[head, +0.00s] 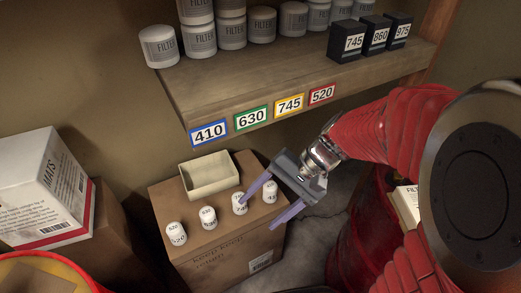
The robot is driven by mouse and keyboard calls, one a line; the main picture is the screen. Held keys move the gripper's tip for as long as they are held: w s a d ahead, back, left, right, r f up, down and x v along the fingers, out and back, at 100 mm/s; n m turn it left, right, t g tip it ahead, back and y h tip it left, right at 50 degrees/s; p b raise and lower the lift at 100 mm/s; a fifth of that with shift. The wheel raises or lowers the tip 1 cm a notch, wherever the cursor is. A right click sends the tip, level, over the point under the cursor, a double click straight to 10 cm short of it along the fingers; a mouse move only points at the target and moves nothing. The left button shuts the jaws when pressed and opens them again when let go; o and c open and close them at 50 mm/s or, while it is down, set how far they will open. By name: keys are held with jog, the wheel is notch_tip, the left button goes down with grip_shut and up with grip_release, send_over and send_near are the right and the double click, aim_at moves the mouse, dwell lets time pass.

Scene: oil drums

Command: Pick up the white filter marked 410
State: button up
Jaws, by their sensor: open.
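Several small white filters stand upright in a slanting row on a cardboard box. The far-right filter (270,191) shows a number starting with 4; the rest of its marking is too small to read. The filter marked 745 (240,205) stands to its left, then one that seems to read 630 (208,218), then the one marked 520 (176,234). My gripper (257,214) is open, reaching in from the upper right. In the picture its fingers lie either side of the far-right filter; the left fingertip overlaps the 745 filter. I cannot tell their height or any contact.
An open beige tray (210,178) sits at the back of the cardboard box (215,255). A wooden shelf (290,80) above carries labels 410, 630, 745 and 520, white cans and black boxes. A mats carton (45,190) stands left; a red drum (355,245) stands right.

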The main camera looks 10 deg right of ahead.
jog(key=w+d+f+m+t+y, duration=0.2)
jog(key=w+f+m+t+y, duration=0.5)
jog(key=w+f+m, duration=0.6)
jog(key=w+d+f+m+t+h, duration=0.2)
jog(key=d+f+m+t, duration=0.2)
jog(key=f, duration=0.4)
jog(key=w+d+f+m+t+h, duration=0.2)
jog(key=d+f+m+t, duration=0.3)
jog(key=f, duration=0.3)
jog(key=shift+w+d+f+m+h, duration=0.35)
jog(key=shift+d+m+h, duration=0.25)
jog(key=shift+d, duration=0.1)
jog(key=shift+a, duration=0.1)
